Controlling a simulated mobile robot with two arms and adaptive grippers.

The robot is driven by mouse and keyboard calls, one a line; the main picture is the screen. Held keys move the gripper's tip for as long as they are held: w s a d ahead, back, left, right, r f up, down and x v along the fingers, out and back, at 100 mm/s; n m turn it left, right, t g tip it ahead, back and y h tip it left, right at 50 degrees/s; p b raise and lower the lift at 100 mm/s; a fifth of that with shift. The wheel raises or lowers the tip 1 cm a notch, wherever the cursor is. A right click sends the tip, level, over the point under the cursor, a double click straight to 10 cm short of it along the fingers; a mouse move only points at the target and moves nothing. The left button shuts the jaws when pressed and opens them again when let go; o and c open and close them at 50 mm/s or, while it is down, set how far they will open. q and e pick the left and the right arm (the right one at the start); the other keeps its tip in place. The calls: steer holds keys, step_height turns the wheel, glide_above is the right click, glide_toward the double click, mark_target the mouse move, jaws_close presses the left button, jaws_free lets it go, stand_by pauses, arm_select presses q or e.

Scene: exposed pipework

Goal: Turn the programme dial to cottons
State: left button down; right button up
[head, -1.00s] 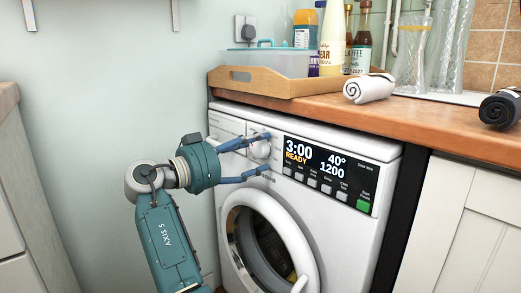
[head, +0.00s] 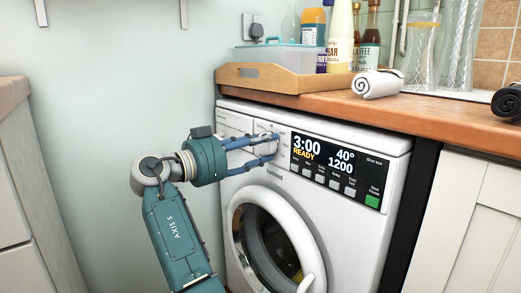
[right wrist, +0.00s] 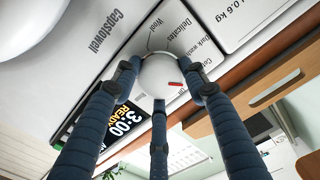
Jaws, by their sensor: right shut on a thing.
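The white programme dial (head: 267,149) is on the washing machine's front panel, left of the display. My right gripper (head: 273,149) is shut on it, with its blue fingers around its rim. In the right wrist view the dial (right wrist: 158,76) sits between three fingers (right wrist: 160,88), and its red mark (right wrist: 176,85) points to the right. Labels reading Wool, Delicates, Dark wash and a partly covered "Cot" show beside it. A finger covers part of the print near the mark, so I cannot tell which label it meets. My left gripper is not in view.
The display (head: 336,165) reads 3:00, READY, 40° and 1200. The round door (head: 300,215) below is shut.

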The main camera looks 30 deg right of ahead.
steer(key=shift+f, duration=0.35)
steer(key=o, duration=1.1)
steer(key=shift+o, duration=0.2)
steer(key=shift+w, duration=0.1)
steer(key=shift+a+r, duration=0.1)
steer(key=a, duration=0.7)
steer(key=shift+s+a, duration=0.15)
steer(key=shift+s, duration=0.15)
